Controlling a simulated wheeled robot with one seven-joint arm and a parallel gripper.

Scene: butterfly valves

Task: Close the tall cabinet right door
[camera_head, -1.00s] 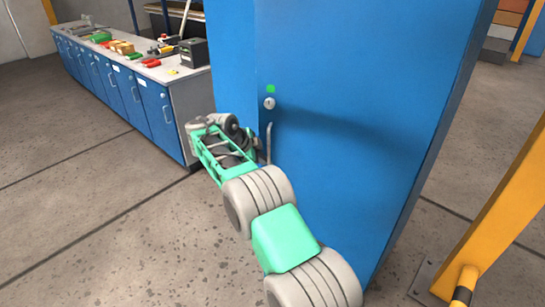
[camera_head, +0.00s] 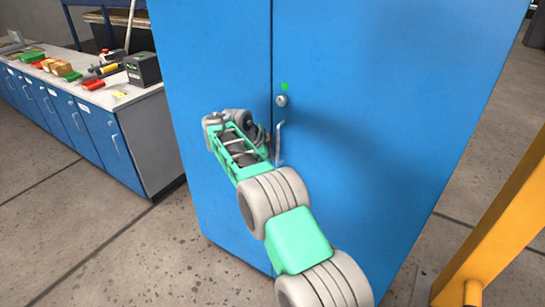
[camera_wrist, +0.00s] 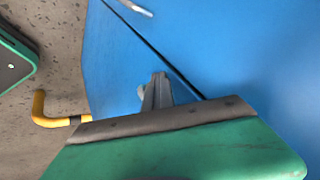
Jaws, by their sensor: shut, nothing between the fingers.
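The tall blue cabinet's right door (camera_head: 380,110) fills the middle of the head view, beside the left door (camera_head: 215,60). A narrow dark seam separates them, and the right door looks flush or nearly so; I cannot tell if it is fully shut. The right door carries a metal handle (camera_head: 280,142), a round lock (camera_head: 282,100) and a green mark. My gripper (camera_head: 268,150) is just left of the handle, close to the doors by the seam; contact is unclear. In the wrist view my gripper (camera_wrist: 157,80) is shut and empty, pointing at the blue door surface near the seam.
A low blue workbench (camera_head: 150,100) with boxes and tools on top stands at the left. A yellow post (camera_head: 500,220) stands at the right front. A yellow bent bar (camera_wrist: 50,115) shows in the wrist view. Concrete floor is free at the lower left.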

